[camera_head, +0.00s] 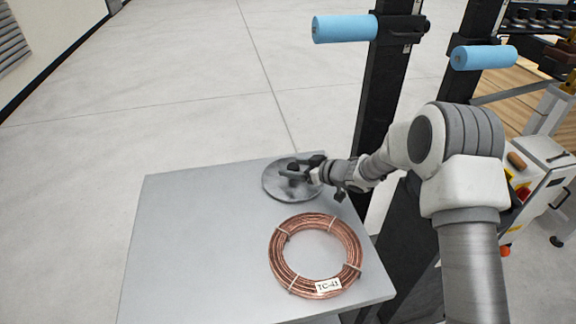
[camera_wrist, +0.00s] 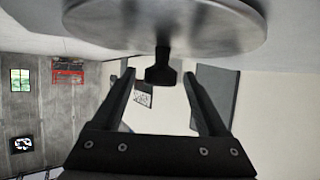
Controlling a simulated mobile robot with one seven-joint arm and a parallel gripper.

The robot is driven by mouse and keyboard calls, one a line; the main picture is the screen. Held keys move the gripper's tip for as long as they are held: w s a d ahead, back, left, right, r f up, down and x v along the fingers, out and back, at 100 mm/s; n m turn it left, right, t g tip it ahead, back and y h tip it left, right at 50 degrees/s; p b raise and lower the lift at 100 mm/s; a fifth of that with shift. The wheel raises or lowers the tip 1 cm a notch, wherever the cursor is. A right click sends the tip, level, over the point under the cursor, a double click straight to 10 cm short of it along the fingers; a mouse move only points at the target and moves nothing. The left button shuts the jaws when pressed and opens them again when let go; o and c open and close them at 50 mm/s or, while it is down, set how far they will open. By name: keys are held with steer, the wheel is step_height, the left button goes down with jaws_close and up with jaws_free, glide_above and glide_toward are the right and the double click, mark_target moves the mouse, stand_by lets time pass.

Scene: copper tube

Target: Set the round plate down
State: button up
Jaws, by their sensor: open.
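The round grey metal plate (camera_head: 278,190) appears to lie flat on the grey table, near its far right corner. It also shows at the top of the wrist view (camera_wrist: 165,25), with a short dark knob (camera_wrist: 160,70) standing out from its middle. My gripper (camera_head: 296,171) is over the plate from the right and hides part of it. In the wrist view my gripper (camera_wrist: 159,75) is open, with one finger on each side of the knob and visible gaps between knob and fingers.
The left part of the table is bare. A dark post with blue rollers (camera_head: 345,28) stands beyond the table's right side.

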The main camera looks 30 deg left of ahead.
steer(key=p+v, duration=0.1)
steer(key=v, duration=0.7)
steer(key=shift+d+r, duration=0.1)
steer(key=shift+d, duration=0.05)
steer(key=w+d+r+m+t+h, duration=0.2)
steer(key=w+d+r+t+h, duration=0.1)
steer(key=d+r, duration=0.45)
steer(key=w+d+r+m+t+h, duration=0.3)
steer(key=d+r+h, duration=0.1)
steer(key=d+r, duration=0.4)
steer(key=s+d+r+m+h, duration=0.3)
steer(key=s+d+r, duration=0.1)
steer(key=d, duration=0.5)
steer(key=s+d+r+m+h, duration=0.3)
steer(key=s+d+r+m, duration=0.1)
steer(key=s+d, duration=0.75)
steer(key=s+f+m+g, duration=0.1)
steer(key=s+g, duration=0.3)
steer(key=s, duration=1.4)
steer(key=shift+s+d+f+m+y, duration=0.35)
steer(key=shift+d+m, duration=0.15)
steer(key=shift+m, duration=0.4)
